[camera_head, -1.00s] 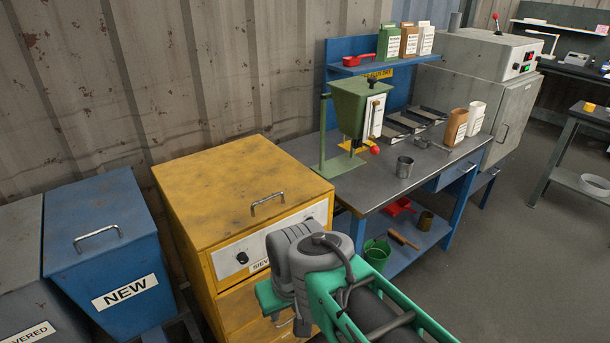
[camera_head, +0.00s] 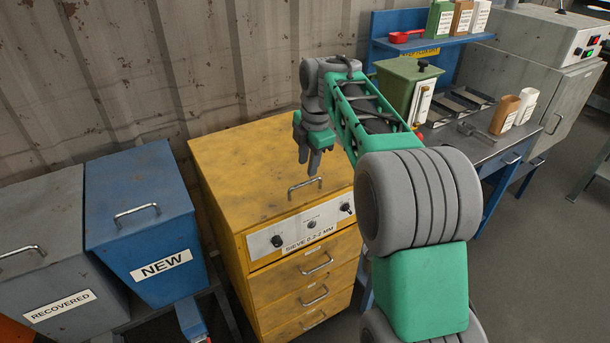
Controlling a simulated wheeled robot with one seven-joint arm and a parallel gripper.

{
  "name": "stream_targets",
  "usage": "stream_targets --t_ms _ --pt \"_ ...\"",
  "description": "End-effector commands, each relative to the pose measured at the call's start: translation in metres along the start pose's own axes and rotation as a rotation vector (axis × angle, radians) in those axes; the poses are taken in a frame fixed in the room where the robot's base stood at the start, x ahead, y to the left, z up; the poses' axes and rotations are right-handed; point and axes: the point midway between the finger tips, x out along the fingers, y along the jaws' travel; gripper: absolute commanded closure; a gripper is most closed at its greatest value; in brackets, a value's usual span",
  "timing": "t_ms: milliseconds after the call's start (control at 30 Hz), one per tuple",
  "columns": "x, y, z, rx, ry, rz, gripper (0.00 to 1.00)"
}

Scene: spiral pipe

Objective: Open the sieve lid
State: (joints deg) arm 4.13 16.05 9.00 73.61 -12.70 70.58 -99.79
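The sieve is a yellow cabinet labelled "SIEVE 0.2-2 MM", with a flat yellow lid (camera_head: 228,165) on top. The lid lies flat and closed. A metal lid handle (camera_head: 304,188) sits near its front edge. My gripper (camera_head: 309,168) points downward above the lid, just behind and above the handle as seen here. The fingers look close together, but they are small and I cannot tell whether a gap is between them. I see nothing held, and contact with the handle cannot be made out.
The sieve front has a white knob panel (camera_head: 311,226) and several drawers. A blue "NEW" bin (camera_head: 140,220) and a grey "RECOVERED" bin (camera_head: 45,260) stand to the left. A workbench (camera_head: 475,148) with a green hopper (camera_head: 405,84) stands to the right. Corrugated wall rises behind.

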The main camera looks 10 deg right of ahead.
Motion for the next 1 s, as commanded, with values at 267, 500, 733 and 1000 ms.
stream_targets --t_ms 267,500,733,1000 --pt "0.051 0.000 -0.003 0.001 0.001 -0.002 0.68" --pt "0.064 0.000 -0.002 0.002 -0.001 0.002 0.68" --pt "0.064 0.000 -0.002 0.003 -0.001 0.002 0.77" --pt "0.064 0.000 -0.002 0.003 -0.001 0.002 0.99"
